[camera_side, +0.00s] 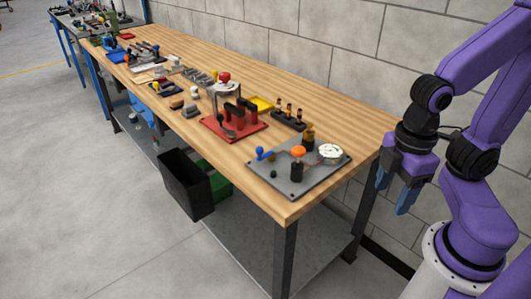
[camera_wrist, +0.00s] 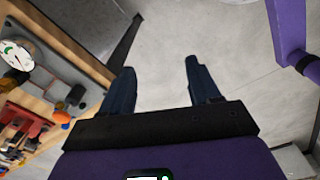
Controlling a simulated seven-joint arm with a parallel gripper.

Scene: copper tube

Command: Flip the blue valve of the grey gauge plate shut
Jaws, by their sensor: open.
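The grey gauge plate (camera_side: 297,187) lies at the near right end of the wooden bench. It carries a white dial gauge (camera_side: 330,151), an orange knob (camera_side: 298,152) on a dark body, and a brass fitting. The blue valve (camera_side: 264,154) is at the plate's left side; its exact lever angle is too small to tell. My gripper (camera_side: 394,193) hangs off the bench's right end, open and empty, apart from the plate. In the wrist view my gripper (camera_wrist: 160,82) points at the floor. The grey plate (camera_wrist: 62,82) shows there at the left, with the gauge (camera_wrist: 14,54); the blue valve is not visible.
A red plate (camera_side: 234,133) with upright red and dark parts sits left of the grey plate. Several tools fill the bench's far end. A block wall runs behind. A black bin (camera_side: 186,184) stands below.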

